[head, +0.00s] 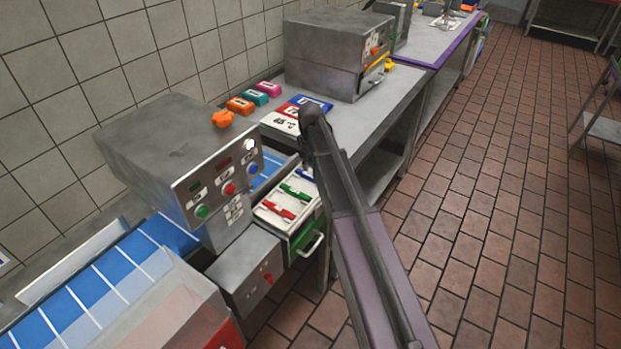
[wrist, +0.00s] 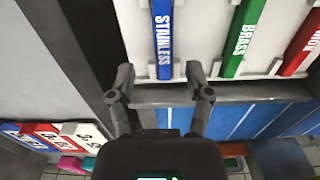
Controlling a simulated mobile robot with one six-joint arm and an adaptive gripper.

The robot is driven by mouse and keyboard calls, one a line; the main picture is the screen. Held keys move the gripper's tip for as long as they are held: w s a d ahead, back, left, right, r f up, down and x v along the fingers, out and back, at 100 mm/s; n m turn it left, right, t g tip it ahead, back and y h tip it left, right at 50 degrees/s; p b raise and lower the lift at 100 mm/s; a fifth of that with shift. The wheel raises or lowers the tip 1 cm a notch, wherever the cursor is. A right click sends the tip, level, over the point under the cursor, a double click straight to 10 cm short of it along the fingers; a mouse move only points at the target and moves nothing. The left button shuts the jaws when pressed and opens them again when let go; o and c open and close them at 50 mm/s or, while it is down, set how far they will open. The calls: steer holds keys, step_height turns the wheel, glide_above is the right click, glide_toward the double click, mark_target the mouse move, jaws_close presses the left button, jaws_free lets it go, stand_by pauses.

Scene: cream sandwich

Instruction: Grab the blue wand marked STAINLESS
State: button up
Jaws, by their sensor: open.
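The blue wand marked STAINLESS (wrist: 163,38) lies in a white tray (wrist: 201,20) in the wrist view, at the top centre. Its lower end faces my gripper (wrist: 160,72), which is open and empty. The wand's lower end lies between the two fingertips in the picture; I see no contact. The green BRASS wand (wrist: 240,38) and a red wand (wrist: 302,45) lie to its right. In the head view, the white tray sits in an open drawer (head: 305,233) with the red (head: 278,206) and green (head: 295,191) wands; my arm covers my gripper there.
A grey control box (head: 180,150) with buttons stands beside the drawer, by a blue striped conveyor (head: 110,275). A steel counter (head: 350,120) behind holds a grey machine (head: 335,50) and small coloured blocks (head: 255,97). The tiled floor (head: 490,200) at right is clear.

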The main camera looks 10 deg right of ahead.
mark_target(311, 175)
steer(key=shift+s+f+b, duration=0.2)
steer(key=shift+f+b, duration=2.25)
steer(key=shift+f, duration=0.15)
jaws_close()
